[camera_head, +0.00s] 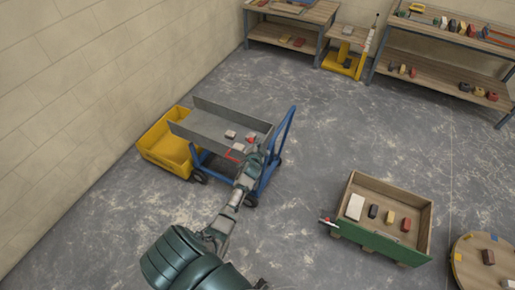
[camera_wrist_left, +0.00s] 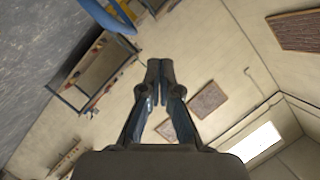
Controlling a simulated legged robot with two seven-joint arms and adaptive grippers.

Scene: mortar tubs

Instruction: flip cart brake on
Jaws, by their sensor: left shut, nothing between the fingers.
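A blue cart (camera_head: 270,172) with a grey tray (camera_head: 212,132) on top stands left of centre in the head view. My left arm reaches up to the cart's handle end. My left gripper (camera_head: 253,151) is over or beside this end of the tray, and whether it touches is unclear. In the left wrist view its two fingers (camera_wrist_left: 160,67) meet with nothing between them. Small red parts (camera_head: 237,147) show next to the gripper at the tray's end. I cannot tell which part is the brake; the arm covers some of that end. My right gripper is not seen.
A yellow tub (camera_head: 166,143) stands behind the cart near the wall. A green-fronted wooden box (camera_head: 378,244) with a red-tipped lever (camera_head: 326,221) stands at the right. Shelves (camera_head: 420,75) line the back. The floor between cart and box is clear.

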